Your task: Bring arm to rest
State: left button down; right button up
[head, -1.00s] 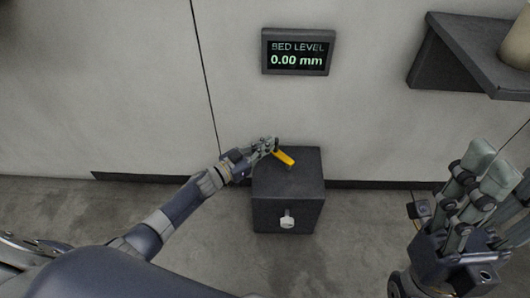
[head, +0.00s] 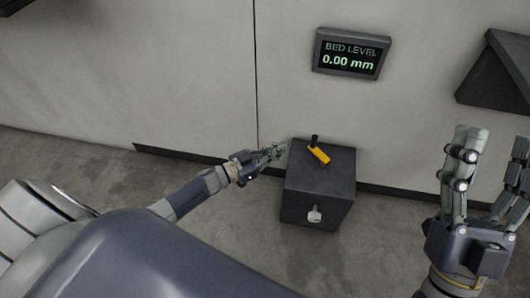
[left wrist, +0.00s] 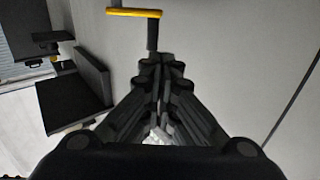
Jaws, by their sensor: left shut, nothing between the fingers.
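My left gripper (head: 279,150) is shut and empty, just left of the dark box (head: 318,185) in the head view. Its closed fingers also show in the left wrist view (left wrist: 161,68). The yellow crank (head: 318,154) with its black handle (head: 314,141) is on top of the box, apart from the gripper. In the left wrist view the crank's yellow bar (left wrist: 134,12) and black handle (left wrist: 153,35) appear beyond the fingertips. My right gripper (head: 490,165) is at the right of the head view, with its fingers spread and nothing between them.
A wall display (head: 347,53) reads "BED LEVEL 0.00 mm". A light knob (head: 314,215) is on the box's front. A dark shelf (head: 500,75) juts from the wall at the right. The floor (head: 60,160) left of the box is clear.

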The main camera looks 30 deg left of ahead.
pick_arm(q)
jog(key=shift+p+v, duration=0.4)
jog(key=shift+v, duration=1.75)
pick_arm(e)
jog(key=shift+w+a+f+g+h, duration=0.2)
jog(key=shift+w+f+g+h, duration=0.4)
jog(key=shift+w+f+g, duration=1)
